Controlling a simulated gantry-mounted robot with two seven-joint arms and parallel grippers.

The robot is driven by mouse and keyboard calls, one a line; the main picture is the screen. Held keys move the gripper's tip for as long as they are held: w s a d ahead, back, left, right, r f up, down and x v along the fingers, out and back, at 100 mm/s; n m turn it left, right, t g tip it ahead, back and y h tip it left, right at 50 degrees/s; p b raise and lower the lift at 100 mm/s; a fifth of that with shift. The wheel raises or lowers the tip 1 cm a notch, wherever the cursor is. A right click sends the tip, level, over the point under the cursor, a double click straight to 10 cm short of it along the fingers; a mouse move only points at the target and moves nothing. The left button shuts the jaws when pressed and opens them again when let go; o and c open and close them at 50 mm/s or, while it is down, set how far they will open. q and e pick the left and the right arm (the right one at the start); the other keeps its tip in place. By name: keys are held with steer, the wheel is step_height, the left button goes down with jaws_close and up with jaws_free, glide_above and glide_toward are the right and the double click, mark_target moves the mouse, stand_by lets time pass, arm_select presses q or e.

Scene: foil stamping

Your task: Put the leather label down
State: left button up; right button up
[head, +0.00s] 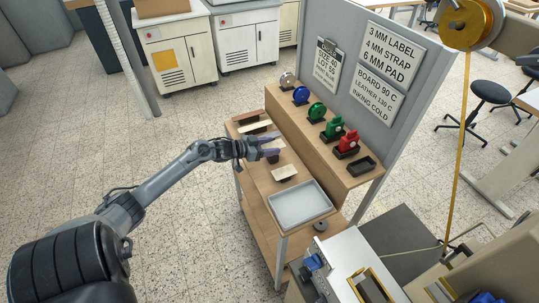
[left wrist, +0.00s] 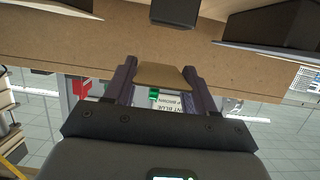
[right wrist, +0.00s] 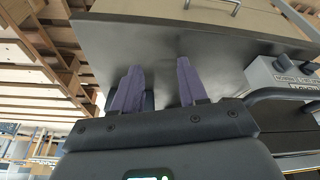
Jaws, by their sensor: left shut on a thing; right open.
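My left gripper (head: 272,147) is shut on the leather label, a flat tan piece (left wrist: 160,76) held between its fingertips in the left wrist view. In the head view the gripper is over the wooden cart (head: 262,190), between two stands with pale pieces. The label is hard to make out there, and I cannot tell whether it touches anything below. My right gripper (right wrist: 157,84) is open, with nothing between its fingers, in front of a dark grey surface (right wrist: 210,60). It is not visible in the head view.
A pale piece lies on a near stand (head: 284,173), another on a far stand (head: 255,126). A white tray (head: 300,204) is at the cart's near end. The raised shelf holds blue (head: 301,95), green (head: 317,111) and red (head: 348,143) items and a black tray (head: 362,166).

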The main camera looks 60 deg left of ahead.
arm_select(q)
step_height(320, 180, down, 2)
steer(key=shift+f, duration=1.1)
steer(key=shift+f, duration=0.15)
steer(key=o, duration=1)
steer(key=shift+f, duration=0.1)
